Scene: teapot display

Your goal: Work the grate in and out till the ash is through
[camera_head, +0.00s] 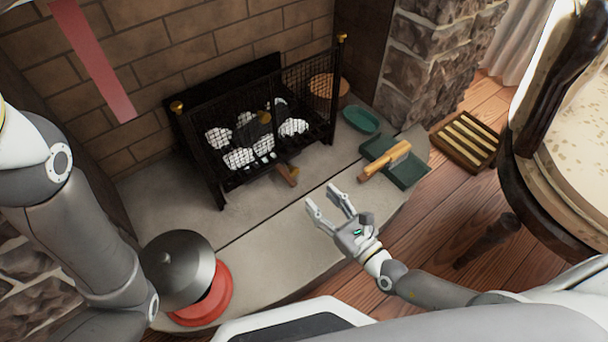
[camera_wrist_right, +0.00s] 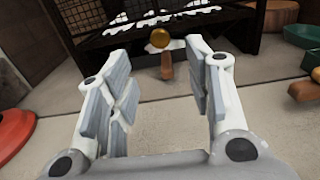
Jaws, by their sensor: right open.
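The black fire grate (camera_head: 215,178) stands on the stone hearth against the brick wall, with white and grey lumps (camera_head: 293,127) behind its mesh. A short wooden handle (camera_head: 287,176) sticks out low at its front. In the right wrist view the handle (camera_wrist_right: 167,67) shows beyond the fingertips, with a round brass knob (camera_wrist_right: 160,38) near it. My right gripper (camera_head: 322,194) is open and empty above the hearth, in front of the handle and apart from it. My left arm comes in at the left; its gripper is out of view.
A grey domed lid (camera_head: 178,268) rests on a red round base (camera_head: 210,305) at front left. A green dish (camera_head: 361,119), a green tray (camera_head: 408,172) with a wooden-handled tool (camera_head: 385,160), and a slatted wooden box (camera_head: 467,140) stand right. The hearth's middle is clear.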

